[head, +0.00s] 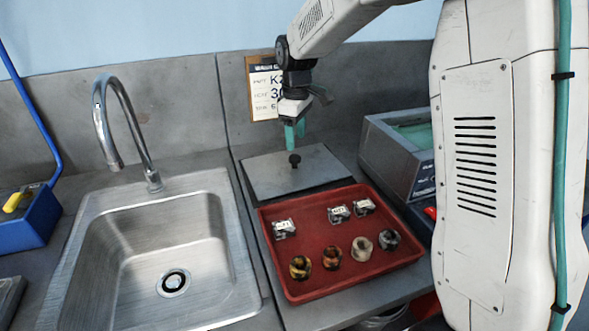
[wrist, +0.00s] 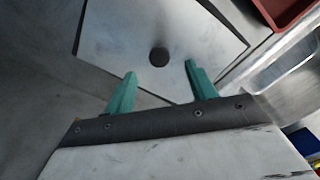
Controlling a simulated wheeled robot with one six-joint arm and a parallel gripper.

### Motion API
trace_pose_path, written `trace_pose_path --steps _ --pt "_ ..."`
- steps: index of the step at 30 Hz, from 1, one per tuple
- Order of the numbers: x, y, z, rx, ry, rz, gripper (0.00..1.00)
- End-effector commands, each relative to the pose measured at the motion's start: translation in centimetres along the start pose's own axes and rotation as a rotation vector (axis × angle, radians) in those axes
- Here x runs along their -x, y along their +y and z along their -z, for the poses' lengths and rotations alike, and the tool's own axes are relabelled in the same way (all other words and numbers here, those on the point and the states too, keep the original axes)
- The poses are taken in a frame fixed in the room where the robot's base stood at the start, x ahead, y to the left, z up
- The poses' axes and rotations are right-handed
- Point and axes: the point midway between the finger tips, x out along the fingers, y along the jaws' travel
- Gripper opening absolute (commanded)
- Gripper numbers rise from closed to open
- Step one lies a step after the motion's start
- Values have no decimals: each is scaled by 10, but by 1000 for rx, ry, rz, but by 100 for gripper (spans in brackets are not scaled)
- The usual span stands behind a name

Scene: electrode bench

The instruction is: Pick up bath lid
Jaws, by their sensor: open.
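The bath lid (head: 270,172) is a flat grey metal plate with a dark round knob (head: 294,160) at its middle. It lies on the bench behind the red tray. In the wrist view the lid (wrist: 115,35) fills the upper middle, and its knob (wrist: 159,57) shows ahead of and between the fingers. My gripper (head: 295,133) has teal fingers and hangs just above the knob in the head view. In the wrist view my gripper (wrist: 161,72) is open, with nothing between its fingers. The fingers appear apart from the knob.
A red tray (head: 330,283) with metal clips and several round pieces is in front of the lid. A bath (head: 385,160) with green contents stands right of it. A sink (head: 190,225) with a tall faucet (head: 127,130) is left. A blue device (head: 30,222) is far left.

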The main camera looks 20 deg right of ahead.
Motion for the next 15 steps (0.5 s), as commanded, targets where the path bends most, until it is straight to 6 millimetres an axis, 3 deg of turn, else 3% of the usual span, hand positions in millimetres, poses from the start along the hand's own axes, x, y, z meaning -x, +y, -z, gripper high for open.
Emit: trace_pose_path --steps 15 --pt "-66 2 4 4 -3 3 56"
